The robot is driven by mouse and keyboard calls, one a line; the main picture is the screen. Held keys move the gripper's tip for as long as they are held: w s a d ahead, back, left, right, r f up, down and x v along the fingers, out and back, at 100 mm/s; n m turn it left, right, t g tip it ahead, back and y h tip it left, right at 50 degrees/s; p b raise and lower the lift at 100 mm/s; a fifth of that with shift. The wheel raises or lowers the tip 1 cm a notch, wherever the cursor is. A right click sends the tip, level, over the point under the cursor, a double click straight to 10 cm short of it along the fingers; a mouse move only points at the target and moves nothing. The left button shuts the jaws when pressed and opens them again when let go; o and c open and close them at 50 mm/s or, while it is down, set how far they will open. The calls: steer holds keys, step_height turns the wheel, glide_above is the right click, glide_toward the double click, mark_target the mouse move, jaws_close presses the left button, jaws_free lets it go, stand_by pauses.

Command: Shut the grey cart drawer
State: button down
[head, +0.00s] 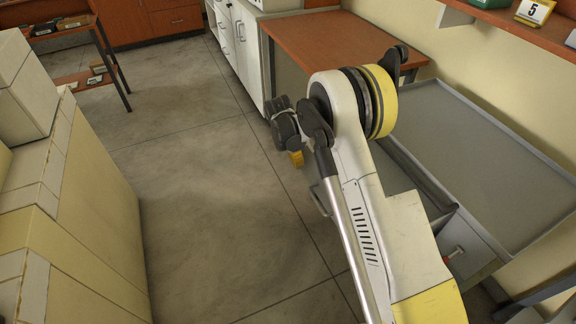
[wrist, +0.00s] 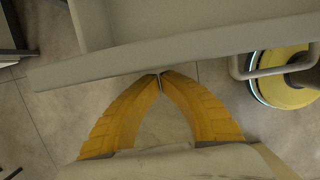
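The grey cart (head: 500,150) stands at the right, with a shallow tray top. Its drawer (head: 470,245) is pulled out, and part of it shows right of my arm with a small red item inside. A handle (head: 320,200) shows left of my arm. In the wrist view the drawer's front panel (wrist: 190,45) crosses the upper picture, with the handle (wrist: 240,68) at the right. My gripper (head: 297,158) is low beside the cart. Its yellow fingertips (wrist: 160,78) meet, with nothing between them, close to the panel's edge. I cannot tell whether they touch it. My arm hides much of the drawer.
A brown-topped bench (head: 340,40) stands beyond the cart, beside white cabinets (head: 238,45). Pale boxes or cabinets (head: 85,200) fill the left side. A shelf (head: 515,25) hangs at the upper right. The floor (head: 215,190) between is clear.

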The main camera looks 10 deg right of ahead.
steer(key=shift+w+d, duration=0.1)
steer(key=shift+d, duration=0.05)
steer(key=w+d, duration=0.2)
steer(key=d, duration=0.6)
steer(key=w+d, duration=0.3)
steer(key=d, duration=0.5)
steer(key=w+d, duration=0.3)
steer(key=d, duration=0.6)
steer(key=shift+a, duration=0.2)
